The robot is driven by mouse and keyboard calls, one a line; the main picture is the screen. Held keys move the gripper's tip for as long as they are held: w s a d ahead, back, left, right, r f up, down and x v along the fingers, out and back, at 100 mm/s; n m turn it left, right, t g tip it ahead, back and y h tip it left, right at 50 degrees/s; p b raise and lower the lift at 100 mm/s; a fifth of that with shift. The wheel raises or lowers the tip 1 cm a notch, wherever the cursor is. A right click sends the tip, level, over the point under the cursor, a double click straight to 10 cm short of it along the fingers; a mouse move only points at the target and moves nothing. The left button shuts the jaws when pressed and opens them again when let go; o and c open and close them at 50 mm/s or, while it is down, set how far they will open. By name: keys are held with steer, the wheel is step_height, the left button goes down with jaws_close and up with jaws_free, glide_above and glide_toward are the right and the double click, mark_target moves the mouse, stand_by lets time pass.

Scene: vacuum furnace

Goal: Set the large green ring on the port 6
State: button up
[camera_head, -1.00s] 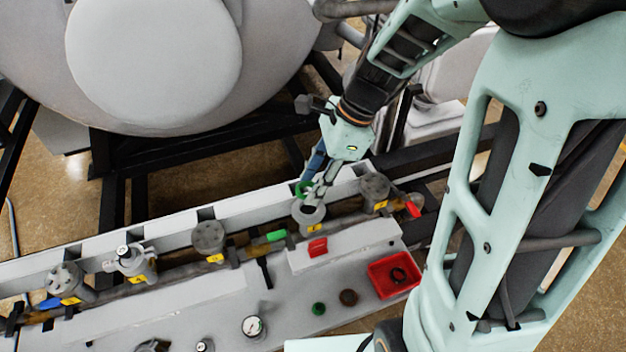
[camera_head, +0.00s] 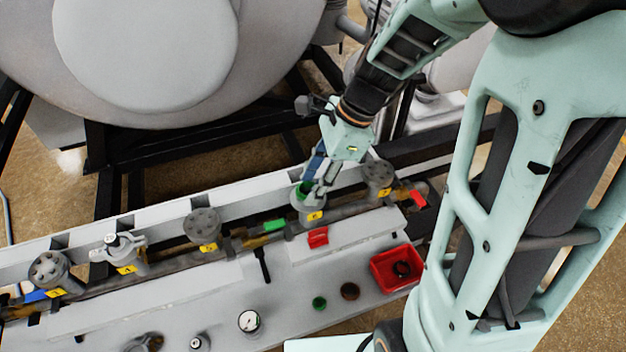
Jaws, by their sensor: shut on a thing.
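My gripper (camera_head: 313,192) is shut on the large green ring (camera_head: 304,188), whose green edge shows at the left of the fingers. The ring is at the top of a grey port (camera_head: 309,208) with a yellow label, on the pipe line. The label's number is too small to read. The fingers hide part of the ring and of the port's top. I cannot tell whether the ring touches the port or hovers just above it.
Capped ports (camera_head: 203,224) and (camera_head: 378,174) stand on either side along the pipe. A red tray (camera_head: 376,270) holds a dark ring. A small green ring (camera_head: 319,303) and a brown ring (camera_head: 350,291) lie on the bench. A red handle (camera_head: 317,237) is close in front.

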steer(key=shift+f, duration=0.3)
steer(key=o, duration=0.9)
steer(key=v, duration=1.2)
